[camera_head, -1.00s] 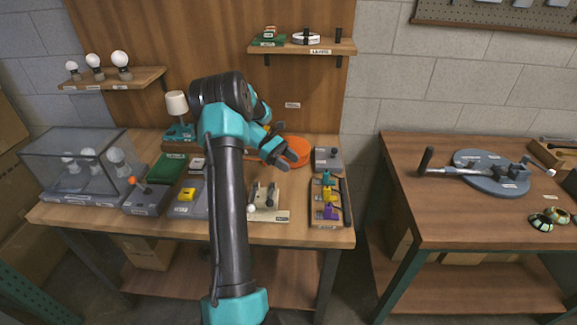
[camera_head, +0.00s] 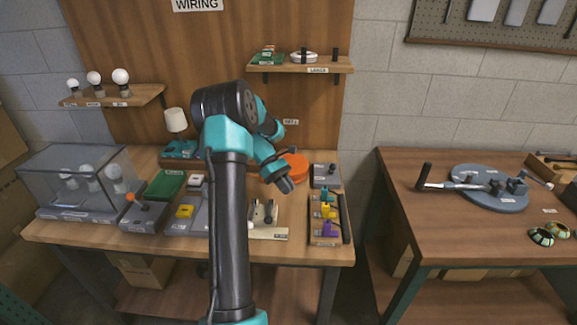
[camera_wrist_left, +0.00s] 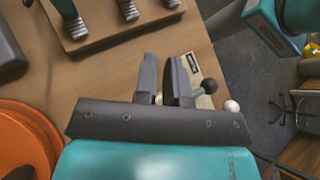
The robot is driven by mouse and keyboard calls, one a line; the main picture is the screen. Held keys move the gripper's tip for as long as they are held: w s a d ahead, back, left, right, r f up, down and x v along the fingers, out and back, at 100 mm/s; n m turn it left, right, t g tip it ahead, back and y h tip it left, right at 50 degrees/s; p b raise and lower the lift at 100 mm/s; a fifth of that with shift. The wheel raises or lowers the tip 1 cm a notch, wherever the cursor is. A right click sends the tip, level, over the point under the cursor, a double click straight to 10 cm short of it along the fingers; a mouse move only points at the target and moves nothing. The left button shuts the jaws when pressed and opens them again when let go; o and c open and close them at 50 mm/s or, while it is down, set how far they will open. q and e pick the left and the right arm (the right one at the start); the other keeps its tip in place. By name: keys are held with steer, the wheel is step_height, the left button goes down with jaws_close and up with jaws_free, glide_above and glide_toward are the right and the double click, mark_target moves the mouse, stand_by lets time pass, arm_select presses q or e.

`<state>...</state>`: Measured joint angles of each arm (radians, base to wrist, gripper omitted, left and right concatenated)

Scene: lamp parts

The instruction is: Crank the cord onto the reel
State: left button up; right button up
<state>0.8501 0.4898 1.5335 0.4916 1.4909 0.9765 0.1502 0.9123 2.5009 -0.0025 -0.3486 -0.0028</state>
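An orange round reel-like body (camera_head: 293,167) sits at the back of the left bench, partly behind my left arm. It also shows at the lower left of the left wrist view (camera_wrist_left: 22,140). A cream-based fixture (camera_head: 268,234) with grey uprights stands in front of it; a white ball knob (camera_wrist_left: 231,106) and a black knob (camera_wrist_left: 208,87) show near it in the wrist view. My left gripper (camera_head: 286,187) points down between reel and fixture. Its fingers (camera_wrist_left: 164,76) are a narrow gap apart, with nothing seen between them. I cannot make out any cord. My right gripper is out of view.
A tray (camera_head: 325,239) of coloured lamp parts stands right of the fixture, with a grey box (camera_head: 325,176) behind it. A glass case (camera_head: 75,180) with bulbs stands at the left. The right bench (camera_head: 440,225) holds a blue-grey disc (camera_head: 490,197); a floor gap separates the benches.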

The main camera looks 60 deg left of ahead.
arm_select(q)
steer(key=shift+w+f+g+y, duration=0.15)
steer(key=shift+g+y, duration=0.45)
steer(key=shift+g, duration=0.1)
steer(key=shift+c, duration=0.7)
steer(key=shift+w+a+g+y, duration=0.1)
steer(key=shift+a+g+y, duration=0.2)
steer(key=shift+g+y, duration=0.3)
jaws_close()
steer(key=w+a+r+g+y, duration=0.1)
steer(key=w+a+r+y, duration=0.3)
steer(key=w+r+y, duration=0.5)
steer(key=w+y, duration=0.3)
steer(key=shift+w+a, duration=0.15)
steer(key=shift+a, duration=0.2)
steer(key=shift+f, duration=0.1)
glide_above(289, 173)
steer(key=d, duration=0.2)
steer(key=f, duration=0.9)
steer(key=shift+w+a+f, duration=0.1)
steer(key=shift+a+f, duration=0.05)
steer(key=shift+a, duration=0.1)
steer(key=shift+s+a, duration=0.25)
steer(key=shift+a, duration=0.4)
